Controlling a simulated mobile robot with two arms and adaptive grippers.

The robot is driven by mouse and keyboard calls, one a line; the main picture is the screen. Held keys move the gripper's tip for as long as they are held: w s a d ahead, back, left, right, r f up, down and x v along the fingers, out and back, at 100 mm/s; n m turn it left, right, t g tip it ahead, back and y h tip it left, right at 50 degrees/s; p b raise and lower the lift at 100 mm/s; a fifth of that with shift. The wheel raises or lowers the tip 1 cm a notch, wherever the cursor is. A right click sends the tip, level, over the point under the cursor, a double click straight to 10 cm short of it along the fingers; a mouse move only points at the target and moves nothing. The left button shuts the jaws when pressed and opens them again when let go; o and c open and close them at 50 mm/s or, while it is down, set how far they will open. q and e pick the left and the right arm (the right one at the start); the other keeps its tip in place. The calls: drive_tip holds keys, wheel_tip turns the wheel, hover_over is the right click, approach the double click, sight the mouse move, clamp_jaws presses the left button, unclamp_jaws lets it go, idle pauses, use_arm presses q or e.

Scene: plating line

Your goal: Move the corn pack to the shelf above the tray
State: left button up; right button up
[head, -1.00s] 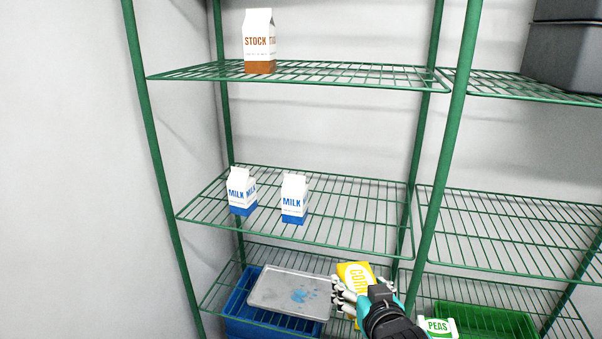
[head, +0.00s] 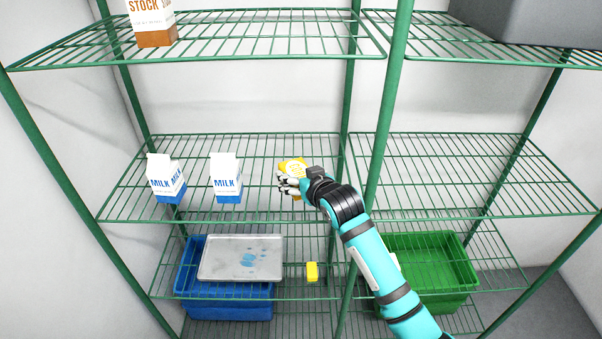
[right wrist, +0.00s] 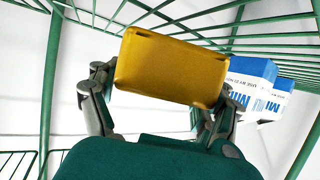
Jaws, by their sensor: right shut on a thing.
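The yellow corn pack (head: 293,165) is in my right gripper (head: 289,184), at the middle wire shelf (head: 265,205) above the tray, right of the milk cartons. In the right wrist view the pack (right wrist: 170,68) sits crosswise between the two fingers of the right gripper (right wrist: 160,92), which are shut on its ends. I cannot tell whether the pack touches the shelf. The grey tray (head: 215,262), with blue marks on it, lies on the shelf below, over a blue crate. My left gripper is not in view.
Two milk cartons (head: 226,178) (head: 166,180) stand on the middle shelf. A small yellow block (head: 312,271) is right of the tray. A blue crate (head: 228,309) and a green crate (head: 430,290) are low down. A stock carton (head: 152,25) stands above. Green posts (head: 385,110) divide the bays.

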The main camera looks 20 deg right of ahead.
drive_tip(key=shift+w+d, duration=0.45)
drive_tip(key=shift+w, duration=0.15)
drive_tip(key=shift+w+d, duration=0.4)
drive_tip(key=shift+w, duration=0.2)
wheel_tip(320, 180, down, 3)
drive_tip(key=shift+p, duration=0.95)
drive_tip(key=shift+f, duration=0.25)
drive_tip(key=shift+f, duration=0.15)
drive_tip(key=o, duration=1.6)
drive_tip(key=shift+c, duration=0.2)
